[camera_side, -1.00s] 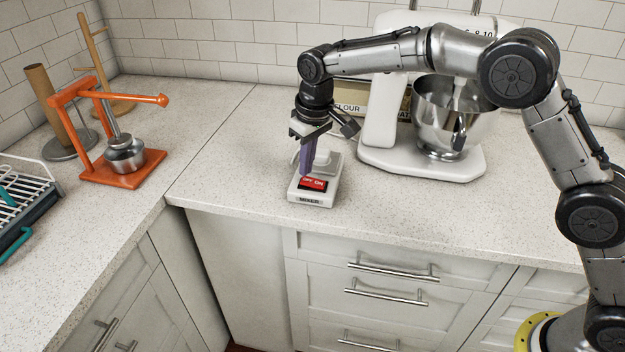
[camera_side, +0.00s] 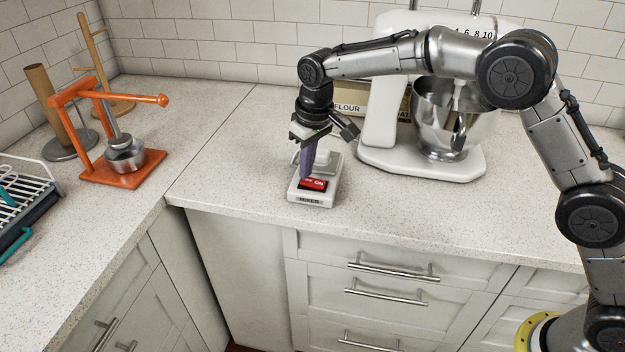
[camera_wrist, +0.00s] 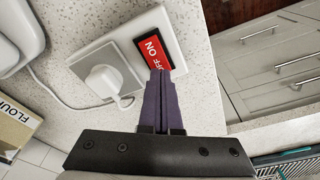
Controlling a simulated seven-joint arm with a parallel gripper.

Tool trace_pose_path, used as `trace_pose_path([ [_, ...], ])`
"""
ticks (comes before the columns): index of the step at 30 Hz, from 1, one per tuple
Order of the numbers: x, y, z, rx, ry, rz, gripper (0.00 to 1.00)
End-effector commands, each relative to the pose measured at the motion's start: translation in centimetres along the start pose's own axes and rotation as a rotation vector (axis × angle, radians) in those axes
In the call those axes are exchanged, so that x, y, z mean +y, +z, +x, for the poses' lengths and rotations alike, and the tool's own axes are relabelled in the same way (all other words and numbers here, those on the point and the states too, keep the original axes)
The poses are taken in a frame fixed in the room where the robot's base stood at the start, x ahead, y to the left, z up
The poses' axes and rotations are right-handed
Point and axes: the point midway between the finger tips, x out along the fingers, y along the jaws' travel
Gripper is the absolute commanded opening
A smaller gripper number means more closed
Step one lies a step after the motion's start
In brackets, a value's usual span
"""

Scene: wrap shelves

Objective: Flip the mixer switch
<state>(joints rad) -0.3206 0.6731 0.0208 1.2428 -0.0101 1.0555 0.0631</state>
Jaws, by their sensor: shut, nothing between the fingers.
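The mixer switch (camera_side: 317,184) is a red rocker marked OFF and ON, set in a white plate labelled MIXER on the counter. It also shows in the wrist view (camera_wrist: 151,50). My gripper (camera_side: 304,174) points down with its purple fingers closed together and empty. In the wrist view the fingertips (camera_wrist: 160,73) are at the rocker's edge and partly cover the OFF end. I cannot tell whether they press on it or how the rocker is tilted. The white mixer (camera_side: 381,115) with a steel bowl (camera_side: 440,125) stands behind to the right.
A white plug (camera_wrist: 103,80) sits in a socket beside the rocker, with a cable leading away. A FLOUR box (camera_side: 352,95) stands behind my gripper. An orange press (camera_side: 85,170) and a paper-towel holder (camera_side: 60,110) are at left. The counter left of the switch is clear.

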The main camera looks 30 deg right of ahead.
Motion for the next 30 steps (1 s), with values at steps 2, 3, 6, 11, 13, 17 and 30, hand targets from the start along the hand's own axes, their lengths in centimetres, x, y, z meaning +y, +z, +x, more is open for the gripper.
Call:
trace_pose_path([
  [2,0.0,0.0,0.1,-0.001,0.000,0.000,0.00],
  [3,0.0,0.1,0.2,-0.001,0.000,0.000,0.00],
  [6,0.0,0.1,0.3,-0.001,0.000,0.000,0.00],
  [11,0.0,0.1,0.5,0.000,0.000,0.000,0.00],
  [13,0.0,0.1,0.6,0.000,0.000,0.000,0.00],
  [17,0.0,0.1,0.8,0.000,0.000,0.000,0.00],
  [30,0.0,0.1,0.8,0.001,0.000,0.000,0.00],
])
